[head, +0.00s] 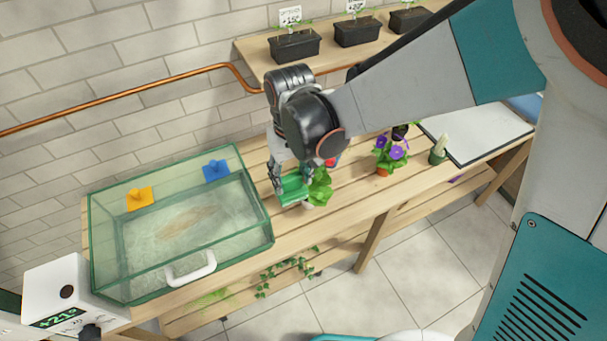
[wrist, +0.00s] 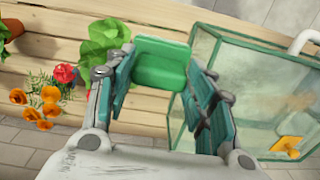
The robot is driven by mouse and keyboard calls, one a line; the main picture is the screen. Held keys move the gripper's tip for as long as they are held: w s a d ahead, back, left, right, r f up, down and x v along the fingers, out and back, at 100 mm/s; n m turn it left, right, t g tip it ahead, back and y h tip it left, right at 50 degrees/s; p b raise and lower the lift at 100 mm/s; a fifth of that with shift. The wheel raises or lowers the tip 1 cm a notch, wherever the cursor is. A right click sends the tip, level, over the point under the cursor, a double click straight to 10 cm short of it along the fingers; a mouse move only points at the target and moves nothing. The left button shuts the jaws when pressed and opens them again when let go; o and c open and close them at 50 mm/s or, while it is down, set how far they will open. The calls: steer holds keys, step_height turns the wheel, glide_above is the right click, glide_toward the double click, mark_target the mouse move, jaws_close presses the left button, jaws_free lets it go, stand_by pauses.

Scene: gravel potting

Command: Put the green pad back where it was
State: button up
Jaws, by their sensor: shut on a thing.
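The green pad (head: 293,188) is held in my gripper (head: 288,182) above the slatted wooden bench, just right of the glass tank. In the wrist view the green pad (wrist: 161,66) sits between the two fingertips of my gripper (wrist: 160,78), which are shut on its sides. The green-framed glass tank (head: 262,208) has a blue pad (head: 216,171) and an orange pad (head: 139,198) at its far side. In the wrist view the tank (wrist: 205,50) is on the right, with the orange pad (wrist: 287,145) low in it. Any contact between green pad and bench cannot be told.
A leafy green plant (head: 320,187) stands close to the right of the green pad. A purple-flowered pot (head: 391,154) and a small cactus (head: 438,150) stand further right. A shelf with black planters (head: 294,46) is above. A white display box (head: 55,290) stands left of the tank.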

mark_target(294, 192)
steer(key=shift+s+d+r, duration=0.2)
steer(key=shift+s, duration=0.4)
step_height(294, 192, down, 20)
steer(key=b, duration=1.3)
steer(key=shift+w+r+b, duration=0.1)
steer(key=shift+b, duration=0.25)
steer(key=shift+c, duration=0.7)
steer(key=o, duration=1.1)
steer(key=shift+r, duration=0.1)
step_height(294, 192, up, 12)
steer(key=p, duration=0.4)
